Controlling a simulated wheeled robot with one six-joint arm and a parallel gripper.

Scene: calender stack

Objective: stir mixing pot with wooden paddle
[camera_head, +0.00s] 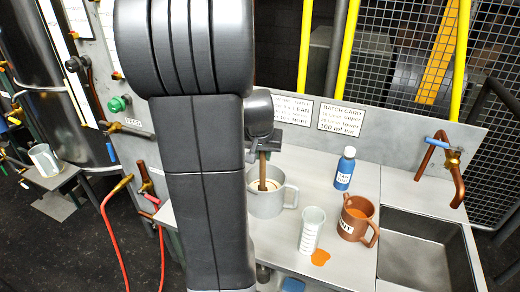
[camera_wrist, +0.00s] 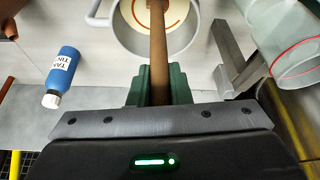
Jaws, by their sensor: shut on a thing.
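The grey mixing pot (camera_head: 264,207) stands on the bench with a handle to its right, and it also shows at the top of the wrist view (camera_wrist: 124,40). It holds pale contents with an orange-red streak. The wooden paddle (camera_head: 263,172) stands upright with its lower end inside the pot. My gripper (camera_wrist: 155,86) is shut on the paddle's shaft, with the green fingers on either side of it. In the head view my gripper (camera_head: 264,146) is above the pot, partly hidden by my arm. The paddle's lower tip is hidden in the contents.
A blue bottle (camera_head: 345,168), a clear graduated beaker (camera_head: 312,232) and a brown mug (camera_head: 354,222) stand right of the pot. An orange spill (camera_head: 320,257) lies by the beaker. A sink (camera_head: 425,255) with a copper tap (camera_head: 453,178) is at the right. Cards hang behind.

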